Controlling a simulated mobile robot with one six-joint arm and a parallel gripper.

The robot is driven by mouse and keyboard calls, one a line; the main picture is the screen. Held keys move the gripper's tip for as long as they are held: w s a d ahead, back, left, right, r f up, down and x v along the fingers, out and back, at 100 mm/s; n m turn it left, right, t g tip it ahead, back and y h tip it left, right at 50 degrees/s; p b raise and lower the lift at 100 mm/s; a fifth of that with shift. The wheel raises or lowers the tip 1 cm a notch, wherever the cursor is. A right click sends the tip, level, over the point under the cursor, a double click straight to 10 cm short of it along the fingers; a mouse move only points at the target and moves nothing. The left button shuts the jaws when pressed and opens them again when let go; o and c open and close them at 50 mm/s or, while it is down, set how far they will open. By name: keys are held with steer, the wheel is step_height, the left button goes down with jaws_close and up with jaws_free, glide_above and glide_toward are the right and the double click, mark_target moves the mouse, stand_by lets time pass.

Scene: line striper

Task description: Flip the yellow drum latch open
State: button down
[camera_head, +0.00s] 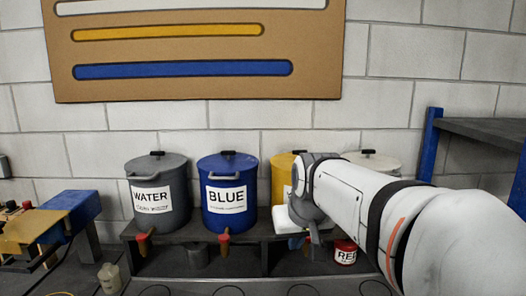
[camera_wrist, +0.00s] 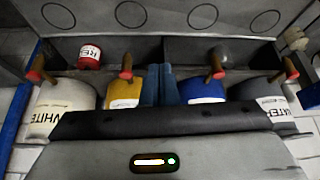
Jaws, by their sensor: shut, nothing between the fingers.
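The yellow drum (camera_head: 278,180) stands on the bench in the head view, its right side and front mostly hidden by my arm. In the wrist view, upside down, its yellow body (camera_wrist: 124,92) has a brown latch or tap lever with a red end (camera_wrist: 127,66) at its front. I cannot tell the lever's setting. My gripper (camera_wrist: 165,68) is shut and empty. In the wrist picture its blue-grey fingers lie between the yellow and blue drums, to the right of the yellow drum's lever and apart from it. The fingers are not clear in the head view.
A blue drum (camera_head: 228,210) and grey water drum (camera_head: 160,210) stand left of the yellow one. A white drum (camera_head: 375,160) is behind my arm. Similar levers stick out at their fronts. A red can (camera_head: 345,252) sits below; a shelf (camera_head: 480,128) is at right.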

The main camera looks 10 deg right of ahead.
steer(key=w+d+r+t, duration=0.1)
steer(key=w+d+r, duration=0.2)
steer(key=w+r, duration=0.2)
steer(key=w+d+r+m+t+h, duration=0.1)
steer(key=w+d+r, duration=0.3)
steer(key=w, duration=0.7)
steer(key=w+d+r+t, duration=0.1)
steer(key=w+d+r, duration=0.2)
steer(key=w+r, duration=0.3)
steer(key=shift+w+d+m+t, duration=0.3)
steer(key=shift+w+d+t, duration=0.1)
steer(key=shift+w, duration=0.8)
